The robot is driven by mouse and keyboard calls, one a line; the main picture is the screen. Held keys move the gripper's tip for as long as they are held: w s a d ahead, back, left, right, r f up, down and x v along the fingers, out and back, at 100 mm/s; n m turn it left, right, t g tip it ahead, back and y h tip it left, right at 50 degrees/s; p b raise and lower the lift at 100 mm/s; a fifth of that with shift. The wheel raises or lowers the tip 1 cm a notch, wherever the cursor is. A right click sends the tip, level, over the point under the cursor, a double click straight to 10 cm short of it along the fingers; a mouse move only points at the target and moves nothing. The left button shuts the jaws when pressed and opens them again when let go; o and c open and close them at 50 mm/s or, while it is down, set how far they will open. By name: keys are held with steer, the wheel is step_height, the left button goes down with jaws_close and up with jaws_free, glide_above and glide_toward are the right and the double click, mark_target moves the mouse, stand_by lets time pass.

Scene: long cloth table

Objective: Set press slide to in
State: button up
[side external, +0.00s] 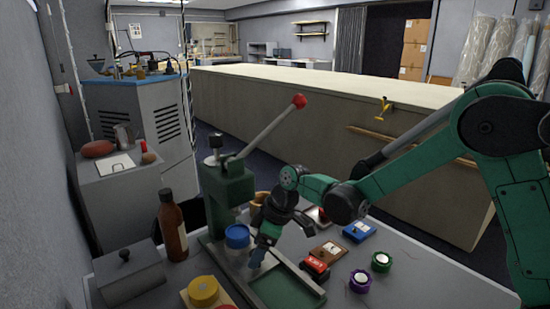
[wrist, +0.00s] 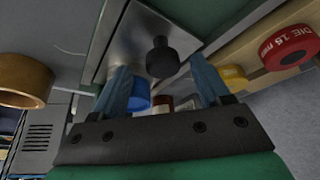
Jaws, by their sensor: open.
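The green arbor press (side external: 229,187) stands on the near table, its long lever ending in a red ball. Its base has light rails around a flat green bed (side external: 283,291). In the wrist view, a black knob (wrist: 162,57) stands on a bare metal plate (wrist: 135,42), which looks like the slide. My gripper (side external: 257,257) is low over the press base, pointing down. In the wrist view my gripper (wrist: 161,72) is open, with a blue finger on each side of the knob and gaps visible. The gripper hides the knob in the side view.
A blue cap (side external: 237,236) is close beside the gripper. A brown bottle (side external: 172,227) and grey box (side external: 129,277) stand left. A yellow die (side external: 203,291) and a red die (wrist: 287,47) sit on a wooden block. Several small items, including a purple-rimmed one (side external: 360,281), lie right.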

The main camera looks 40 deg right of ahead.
steer(key=shift+v, duration=2.65)
steer(key=shift+s, duration=0.1)
steer(key=s+d+r+m+t+h, duration=0.1)
steer(key=s+d+r+m+t, duration=0.1)
steer(key=s+m, duration=0.2)
steer(key=s+d+r+m+t+h, duration=0.2)
steer(key=s+d+m, duration=0.1)
steer(key=s+m, duration=0.2)
steer(key=s, duration=0.2)
steer(key=shift+s+r, duration=0.35)
